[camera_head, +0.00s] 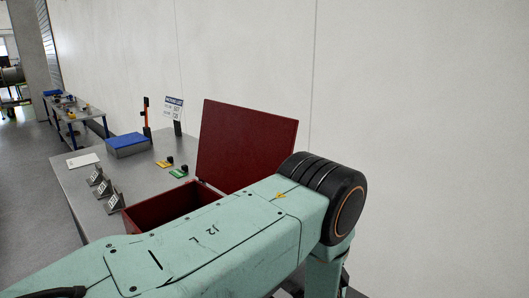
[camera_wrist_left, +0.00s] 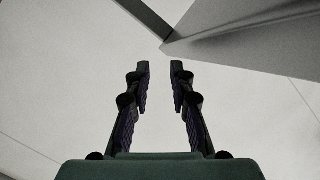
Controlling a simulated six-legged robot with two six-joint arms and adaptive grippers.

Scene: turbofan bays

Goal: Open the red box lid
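The red box (camera_head: 165,208) sits on the grey table, partly hidden behind my left arm. Its red lid (camera_head: 245,145) stands up, tilted back on the far side, so the box is open and its dark inside shows. My left arm crosses the front of the head view, and its gripper is hidden there. In the left wrist view my left gripper (camera_wrist_left: 160,70) has its two fingers apart with nothing between them. I cannot tell its exact distance from the lid. My right gripper is in neither view.
On the grey table (camera_head: 88,202) are a blue-topped box (camera_head: 127,145), several small angled stands, yellow and green items, an orange tool and a sign (camera_head: 173,107). A pale wall stands behind. A grey edged surface (camera_wrist_left: 245,45) fills the wrist view's upper right.

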